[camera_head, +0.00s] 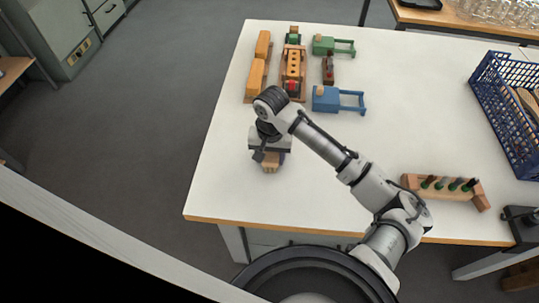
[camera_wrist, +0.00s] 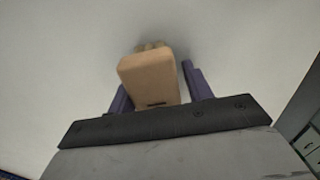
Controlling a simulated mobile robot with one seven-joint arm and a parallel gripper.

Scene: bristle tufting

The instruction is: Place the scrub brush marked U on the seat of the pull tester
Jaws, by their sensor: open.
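A tan wooden brush block (camera_head: 271,164) is under my gripper on the left part of the white table. In the wrist view the brush block (camera_wrist: 149,78) lies between the two purple fingers, with tan bristles just showing past its far end. A small dark mark is near its near edge, too small to read. My gripper (camera_wrist: 158,90) is open, with a finger on each side of the block. In the head view my gripper (camera_head: 268,153) points down over it. I cannot tell for sure which fixture is the pull tester.
Wooden racks (camera_head: 292,70), a green fixture (camera_head: 325,45) and a blue fixture (camera_head: 326,99) stand toward the back left. A block with dark pegs (camera_head: 442,187) is at the front right. A blue crate (camera_head: 500,103) is at the right. The table's middle is clear.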

